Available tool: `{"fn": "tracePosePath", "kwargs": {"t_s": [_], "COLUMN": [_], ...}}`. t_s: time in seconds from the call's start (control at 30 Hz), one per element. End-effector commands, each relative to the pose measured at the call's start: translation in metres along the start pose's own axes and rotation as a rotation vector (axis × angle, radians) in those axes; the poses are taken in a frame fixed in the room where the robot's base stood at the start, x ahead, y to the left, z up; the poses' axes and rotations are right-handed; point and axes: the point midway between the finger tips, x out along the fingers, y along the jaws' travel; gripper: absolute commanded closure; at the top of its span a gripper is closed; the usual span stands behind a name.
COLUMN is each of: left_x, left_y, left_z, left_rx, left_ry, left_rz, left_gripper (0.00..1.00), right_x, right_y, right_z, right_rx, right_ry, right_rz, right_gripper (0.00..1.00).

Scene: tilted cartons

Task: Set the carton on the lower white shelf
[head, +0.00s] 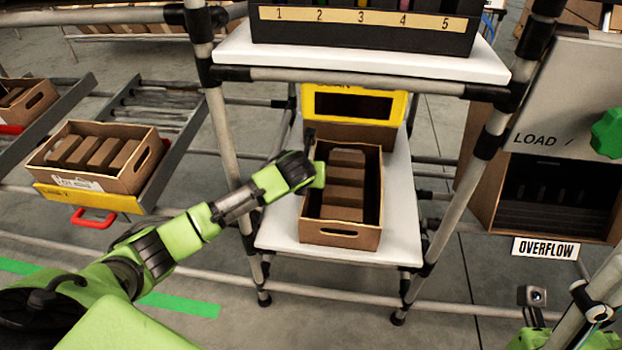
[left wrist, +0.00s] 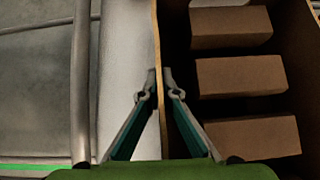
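The brown open-topped carton (head: 340,236), with several brown blocks inside, appears to rest on the lower white shelf (head: 400,215). Its front wall has a handle slot. My left gripper (head: 318,172) is at the carton's left wall. In the left wrist view, the fingers (left wrist: 160,72) lie one on each side of that wall (left wrist: 158,40), with their tips close against it, so the gripper looks shut on it. The carton's underside is hidden. My right gripper is not in view; only a bit of my right arm shows at the lower right.
A yellow-framed bin (head: 355,90) stands behind the carton. An upper white shelf (head: 350,62) with a numbered black rack (head: 365,35) is above. Grey posts (head: 222,120) flank the shelf. Another carton (head: 100,155) sits on a tilted rack at left; an overflow cabinet (head: 570,90) stands at right.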

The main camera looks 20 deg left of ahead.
Motion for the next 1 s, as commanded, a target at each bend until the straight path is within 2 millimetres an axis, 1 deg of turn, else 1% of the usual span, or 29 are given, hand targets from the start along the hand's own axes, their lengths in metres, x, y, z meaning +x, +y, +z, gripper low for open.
{"fn": "tracePosePath", "kwargs": {"t_s": [0.27, 0.3, 0.33, 0.37, 0.73, 0.87, 1.0], "left_x": [0.0, 0.001, 0.001, 0.001, -0.001, -0.016, -0.039], "left_y": [0.0, 0.0, 0.0, 0.0, 0.0, 0.001, 0.001], "left_z": [0.001, 0.0, 0.0, 0.0, 0.001, 0.003, 0.004], "left_rx": [-0.001, -0.001, -0.001, -0.001, -0.001, 0.001, 0.002], "left_ry": [-0.001, 0.0, 0.0, 0.0, -0.001, -0.001, -0.001], "left_rz": [-0.001, 0.0, 0.0, 0.0, 0.0, 0.001, 0.0], "left_gripper": [1.0, 0.89, 0.81, 0.79, 0.79, 0.79, 0.79], "right_x": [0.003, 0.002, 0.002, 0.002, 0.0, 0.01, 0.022], "right_y": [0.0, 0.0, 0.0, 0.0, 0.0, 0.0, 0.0], "right_z": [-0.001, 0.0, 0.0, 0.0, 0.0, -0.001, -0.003], "right_rx": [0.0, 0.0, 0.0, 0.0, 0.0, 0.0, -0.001], "right_ry": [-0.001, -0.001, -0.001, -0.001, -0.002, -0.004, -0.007], "right_rz": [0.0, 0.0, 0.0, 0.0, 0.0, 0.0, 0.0], "right_gripper": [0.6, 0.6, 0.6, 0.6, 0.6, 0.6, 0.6]}}
